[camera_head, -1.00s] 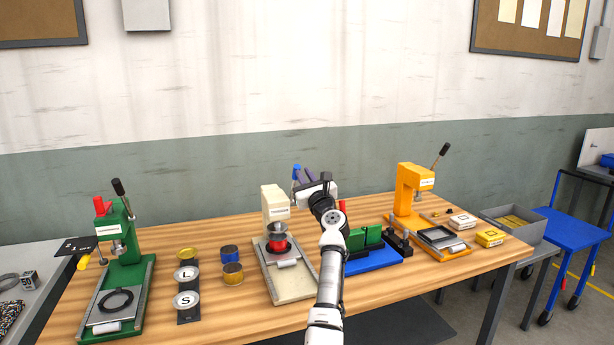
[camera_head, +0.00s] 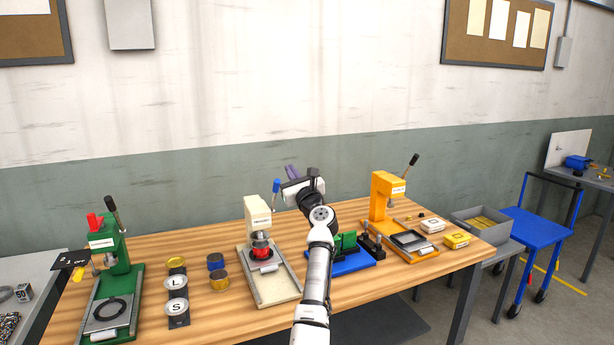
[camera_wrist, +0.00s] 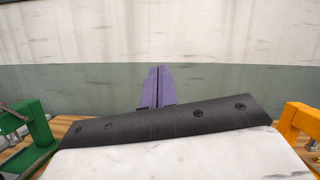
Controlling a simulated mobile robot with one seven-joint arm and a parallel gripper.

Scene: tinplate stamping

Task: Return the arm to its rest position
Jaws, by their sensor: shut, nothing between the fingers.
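My gripper (camera_head: 291,173) is raised above the back of the wooden bench, between the cream press and the orange press. Its purple fingers are together and empty; they also show in the wrist view (camera_wrist: 157,87), pointing toward the wall. My arm reaches up from the bottom of the head view, in front of the bench, and hides part of the blue fixture behind it. The gripper touches nothing that I can see.
A green press (camera_head: 113,250), a cream press (camera_head: 258,221) and an orange press (camera_head: 383,193) stand on the bench (camera_head: 215,322). A blue fixture (camera_head: 352,263) with green blocks lies near my arm. Several tins stand at left. A blue cart (camera_head: 540,224) is at far right.

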